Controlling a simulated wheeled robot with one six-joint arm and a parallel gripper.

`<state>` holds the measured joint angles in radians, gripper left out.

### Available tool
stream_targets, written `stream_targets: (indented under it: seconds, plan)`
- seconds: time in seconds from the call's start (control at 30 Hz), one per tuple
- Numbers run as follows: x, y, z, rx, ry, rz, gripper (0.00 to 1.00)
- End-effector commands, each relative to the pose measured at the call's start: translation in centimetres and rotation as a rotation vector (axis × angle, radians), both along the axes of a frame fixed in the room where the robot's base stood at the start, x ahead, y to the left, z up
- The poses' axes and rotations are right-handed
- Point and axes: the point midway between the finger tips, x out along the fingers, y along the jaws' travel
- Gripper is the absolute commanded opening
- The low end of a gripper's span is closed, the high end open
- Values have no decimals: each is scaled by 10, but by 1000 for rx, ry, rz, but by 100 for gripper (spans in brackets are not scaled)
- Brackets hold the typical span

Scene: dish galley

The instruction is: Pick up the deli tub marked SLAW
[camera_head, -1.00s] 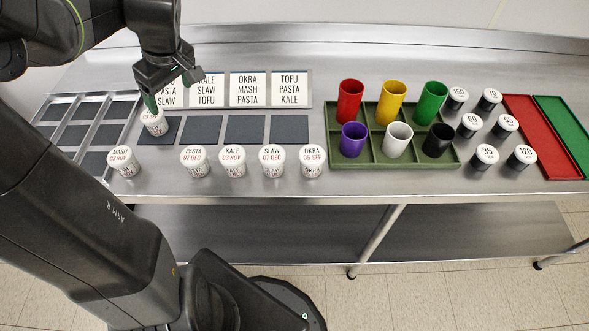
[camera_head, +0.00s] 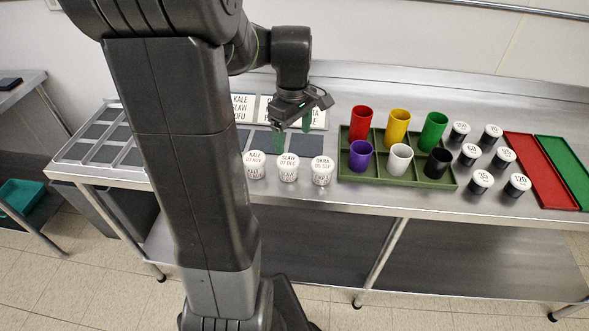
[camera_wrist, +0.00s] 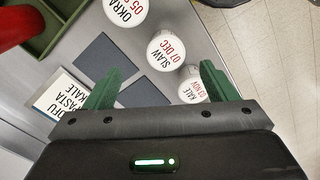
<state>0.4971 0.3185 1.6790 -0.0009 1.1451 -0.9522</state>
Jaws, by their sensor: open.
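The deli tub marked SLAW (camera_head: 288,170) is white with a dated lid and stands upright on the steel counter, between the KALE tub (camera_head: 255,167) and the OKRA tub (camera_head: 322,172). My gripper (camera_head: 293,142) is open and empty above and behind the SLAW tub, apart from it. In the wrist view the SLAW lid (camera_wrist: 166,47) lies beyond the gap between my green fingertips (camera_wrist: 160,88). The KALE lid (camera_wrist: 193,88) is close to the right fingertip, and the OKRA lid (camera_wrist: 125,10) is at the top.
A green crate (camera_head: 345,172) with several coloured cups stands right of the tubs. Several black-and-white jars and a red tray (camera_head: 541,170) are further right. Dark square mats (camera_head: 268,141) and label cards (camera_head: 242,107) lie behind the tubs. My arm hides the counter's left-middle.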

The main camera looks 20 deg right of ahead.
Motion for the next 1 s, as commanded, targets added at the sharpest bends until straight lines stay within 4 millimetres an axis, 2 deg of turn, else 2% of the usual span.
stream_targets:
  seconds: [0.13, 0.43, 0.7, 1.0]
  plan:
    - [-1, 1, -27, 3, 4, -1, 79]
    - [0, 4, -51, 1, 2, 0, 79]
    - [1, 10, -88, 1, 2, -2, 79]
    - [2, 10, -94, 0, -2, -2, 79]
